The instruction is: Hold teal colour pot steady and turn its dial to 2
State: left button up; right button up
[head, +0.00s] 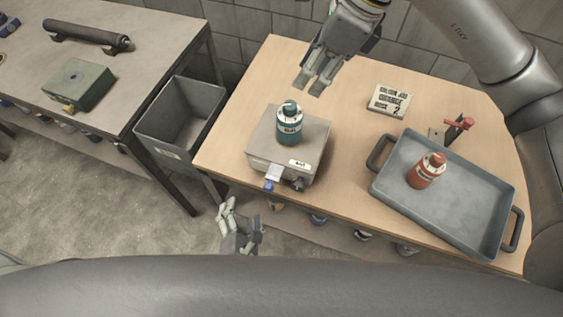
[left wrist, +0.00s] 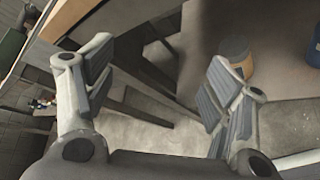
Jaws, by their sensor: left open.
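The teal colour pot (head: 289,127) stands upright on a grey box-like stand (head: 264,151) near the table's left front. Its white band and dark top show, but the dial setting is too small to read. My left gripper (head: 241,212) is open and empty, below and in front of the table's front edge, apart from the pot. Its spread fingers also show in the left wrist view (left wrist: 150,85), with nothing between them. My right gripper (head: 311,86) hangs above and behind the pot, apart from it. Whether its fingers are open or shut is unclear.
A red pot (head: 424,172) stands in a grey tray (head: 466,218) on the right. A grey bin (head: 163,140) stands left.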

aim_at(288, 132)
pick_arm(q)
jog(key=s+a+r+n+g+y, duration=0.2)
jog(key=a+r+n+y, duration=0.25)
jog(key=r+n, duration=0.85)
jog(key=w+d+r+m+t+h, duration=0.3)
jog(key=d+r+h, duration=0.1)
jog(key=d, duration=0.4)
jog(key=w+d+r+m+t+h, duration=0.3)
jog(key=w+d+r+h, duration=0.15)
jog(key=d, duration=0.25)
jog(key=w, duration=0.3)
jog(key=w+d, duration=0.1)
jog(key=w, duration=0.5)
jog(key=shift+w+d, duration=0.15)
jog(key=shift+r, duration=0.1)
